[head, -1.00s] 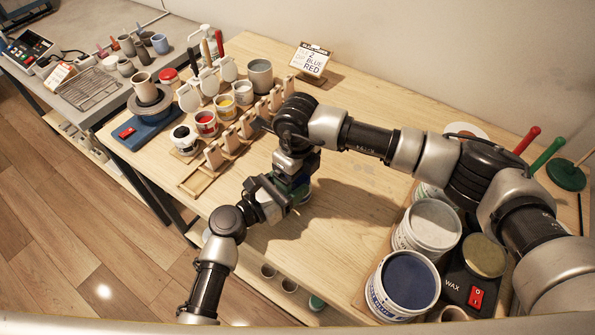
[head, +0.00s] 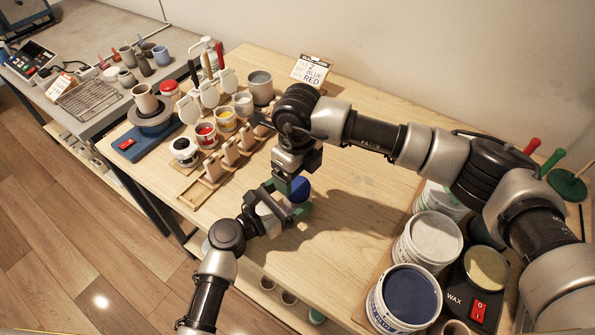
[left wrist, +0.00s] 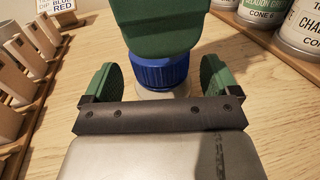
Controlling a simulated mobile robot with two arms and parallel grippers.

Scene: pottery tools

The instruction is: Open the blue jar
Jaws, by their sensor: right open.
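The blue jar, with a ribbed blue lid (left wrist: 160,74) and a pale body, stands upright on the wooden table. In the head view its blue lid (head: 299,188) shows partly behind my grippers. My left gripper (left wrist: 160,84) has its green pads on either side of the jar's body, low down, with gaps visible beside it. It also shows in the head view (head: 287,203). My right gripper (head: 291,181) points down from above at the lid; it is open. One green pad of it fills the top of the left wrist view and hides the lid's top.
A wooden rack (head: 228,155) and several glaze cups stand left of the jar, with a sign (head: 311,70) behind. Large buckets (head: 433,238) and a wax pot (head: 483,265) stand at the right. The table between jar and buckets is clear.

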